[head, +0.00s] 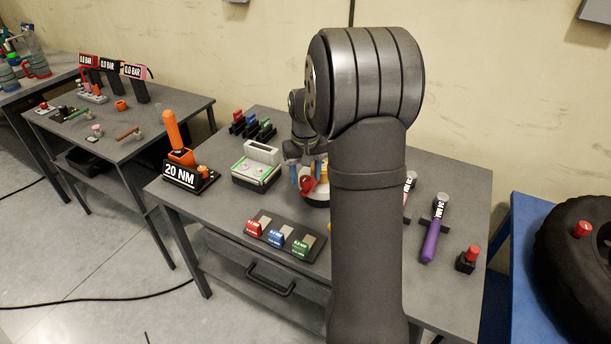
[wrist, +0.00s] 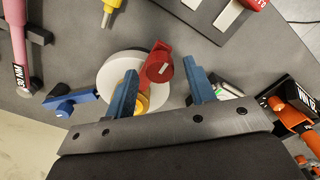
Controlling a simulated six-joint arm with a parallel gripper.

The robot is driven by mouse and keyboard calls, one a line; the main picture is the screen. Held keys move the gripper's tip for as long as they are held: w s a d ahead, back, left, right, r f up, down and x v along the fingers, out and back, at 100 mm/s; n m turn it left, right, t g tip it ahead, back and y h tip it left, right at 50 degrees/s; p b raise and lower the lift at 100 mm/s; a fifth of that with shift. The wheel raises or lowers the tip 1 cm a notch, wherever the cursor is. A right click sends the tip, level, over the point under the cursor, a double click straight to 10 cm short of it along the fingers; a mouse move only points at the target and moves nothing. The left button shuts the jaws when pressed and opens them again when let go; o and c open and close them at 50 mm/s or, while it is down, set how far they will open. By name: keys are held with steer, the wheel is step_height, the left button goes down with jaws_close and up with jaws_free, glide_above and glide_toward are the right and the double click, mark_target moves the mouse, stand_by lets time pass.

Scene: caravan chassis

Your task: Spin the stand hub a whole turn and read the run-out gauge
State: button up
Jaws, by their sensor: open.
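The round white disc (wrist: 118,72) of what looks like the stand hub lies below my gripper in the wrist view. A red handle or knob (wrist: 158,64) sits at its rim, and a yellow part shows near my left finger. My gripper (wrist: 163,74) is open. Its two blue fingers appear on either side of the red piece; I cannot tell whether they touch it. In the head view my gripper (head: 304,172) is over the hub, whose red part (head: 306,184) shows; my arm hides much of it. A blue part (wrist: 72,103) is beside the disc. I cannot make out a gauge reading.
A torque tool on a 20 NM stand (head: 183,177), a grey-green box (head: 256,172) and a black tray (head: 275,237) of coloured blocks are on the bench left of my arm. A purple-handled tool (head: 432,240) and a red-topped block (head: 467,260) are right.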

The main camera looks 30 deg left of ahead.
steer(key=shift+f, duration=0.45)
steer(key=shift+c, duration=0.2)
jaws_close()
steer(key=w+d+n, duration=0.5)
steer(key=d+n, duration=0.4)
steer(key=n, duration=0.2)
steer(key=w+n, duration=1.1)
steer(key=n, duration=0.2)
steer(key=shift+w+d, duration=0.25)
